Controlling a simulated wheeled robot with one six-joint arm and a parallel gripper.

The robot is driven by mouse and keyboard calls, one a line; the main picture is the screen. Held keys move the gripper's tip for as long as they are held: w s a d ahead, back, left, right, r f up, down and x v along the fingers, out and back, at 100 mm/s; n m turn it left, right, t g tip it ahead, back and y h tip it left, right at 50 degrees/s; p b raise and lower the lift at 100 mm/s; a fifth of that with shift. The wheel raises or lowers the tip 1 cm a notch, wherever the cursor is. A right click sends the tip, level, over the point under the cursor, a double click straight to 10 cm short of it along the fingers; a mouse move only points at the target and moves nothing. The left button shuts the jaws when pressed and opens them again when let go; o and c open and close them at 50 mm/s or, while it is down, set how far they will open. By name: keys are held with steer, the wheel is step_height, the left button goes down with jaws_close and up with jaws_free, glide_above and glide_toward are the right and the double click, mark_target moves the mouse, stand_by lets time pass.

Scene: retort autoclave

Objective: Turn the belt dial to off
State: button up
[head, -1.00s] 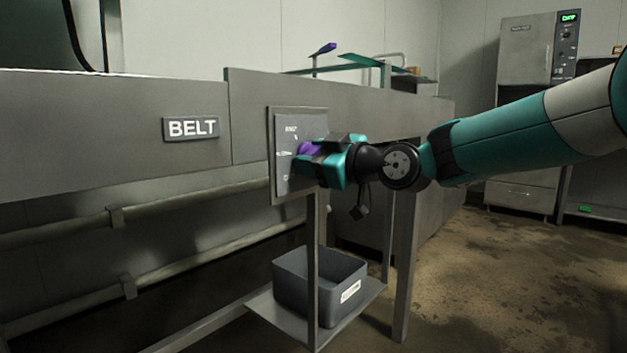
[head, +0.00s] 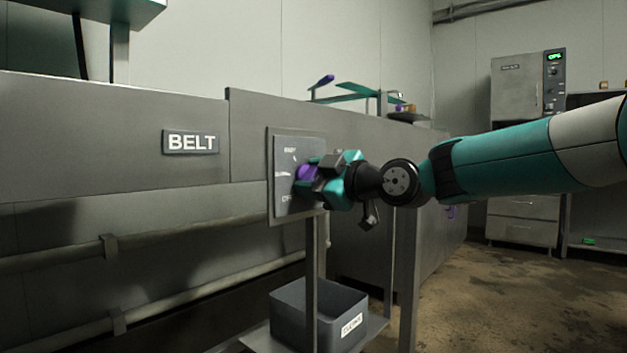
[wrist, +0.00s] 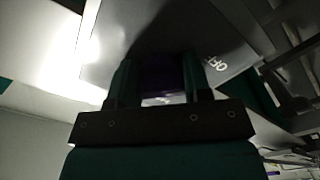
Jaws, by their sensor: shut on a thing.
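The belt dial is a purple knob (head: 306,173) on a grey upright panel (head: 284,208) at the right of the BELT sign (head: 191,142). My gripper (head: 318,175) is at the panel, its jaws shut on the dial and hiding much of it. In the wrist view the dial (wrist: 160,75) is a dark purple shape between the two fingers (wrist: 160,85). White lettering on the panel, partly legible as "OFF", shows right of the fingers there. The dial's exact pointing direction is hidden.
A grey bin (head: 338,310) with a white label stands on a low shelf under the panel. Pipes (head: 150,240) run along the machine's lower front. A tall grey cabinet (head: 522,110) with a green display stands at the back right. Wet, stained floor lies open at right.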

steer(key=shift+a+f, duration=0.1)
steer(key=o, duration=0.9)
steer(key=p+v, duration=0.1)
steer(key=v, duration=1.6)
steer(key=shift+s+d, duration=0.25)
